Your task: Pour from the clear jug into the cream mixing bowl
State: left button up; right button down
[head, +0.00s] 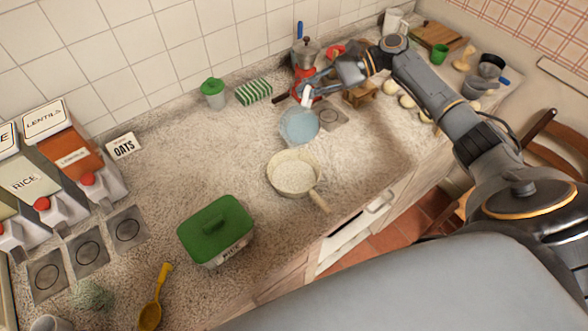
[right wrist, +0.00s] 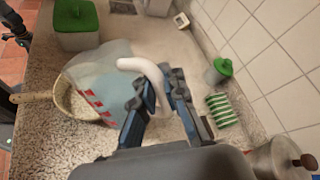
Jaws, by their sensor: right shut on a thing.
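The clear jug (head: 300,126) has a bluish see-through body and a white handle. My right gripper (head: 308,92) is shut on that handle, and the jug is behind the cream bowl in the head view. In the right wrist view the jug (right wrist: 103,65) shows red marks on its side, and my gripper's fingers (right wrist: 155,100) close around the white handle. The cream mixing bowl (head: 292,188) stands on the counter with its handle toward the front edge. It also shows in the right wrist view (right wrist: 62,98), partly covered by the jug.
A green-lidded box (head: 216,230) stands at the front left of the bowl. A red moka pot (head: 304,75) and a striped sponge (head: 254,91) are behind the jug. Lentil and rice dispensers (head: 68,150) line the left. The counter left of the bowl is clear.

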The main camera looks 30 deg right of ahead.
jog(key=shift+w+d, duration=0.15)
jog(key=shift+w, duration=0.15)
jog(key=shift+d+y, duration=0.1)
jog(key=shift+y, duration=0.2)
jog(key=shift+w+d+f+m+b, duration=0.2)
jog(key=shift+m+b, duration=0.2)
jog(key=shift+b, duration=0.3)
jog(key=shift+w+d+f+b, duration=0.25)
jog(key=shift+w+b, duration=0.05)
jog(key=shift+b, duration=0.25)
jog(key=w+d+f+m+g+y+b, duration=0.1)
jog(key=w+d+f+m+y+b, duration=0.3)
jog(key=b, duration=1.7)
jog(key=shift+f+m+b, duration=0.3)
jog(key=shift+f+m, duration=0.2)
jog(key=shift+f, duration=0.15)
